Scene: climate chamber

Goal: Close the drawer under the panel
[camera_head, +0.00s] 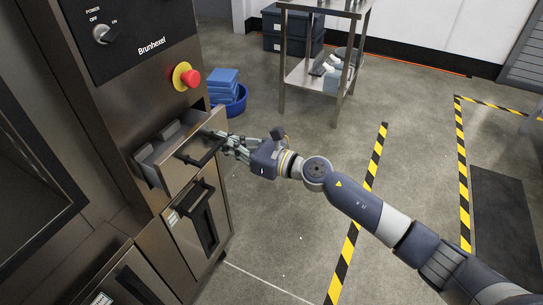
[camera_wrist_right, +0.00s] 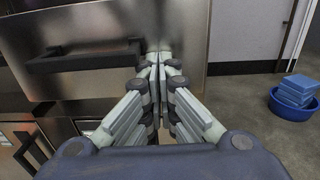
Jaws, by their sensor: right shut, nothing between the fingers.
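The drawer (camera_head: 183,172) under the control panel (camera_head: 130,32) is pulled partly out, and its open top shows light grey items inside. Its steel front with a black bar handle (camera_head: 205,152) faces right in the head view. In the wrist view the drawer front (camera_wrist_right: 110,25) fills the upper left, with the handle (camera_wrist_right: 82,57) left of my fingers. My right gripper (camera_head: 226,142) is shut and empty, its fingertips at the drawer front beside the handle. The fingertips (camera_wrist_right: 158,60) appear at or very near the steel; contact is unclear. My left gripper is out of view.
A lower door with a black handle (camera_head: 205,222) sits below the drawer. A red emergency button (camera_head: 190,78) sticks out above it. A blue tub (camera_head: 236,104) with blue items stands on the floor behind. A steel cart (camera_head: 305,75) stands farther back.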

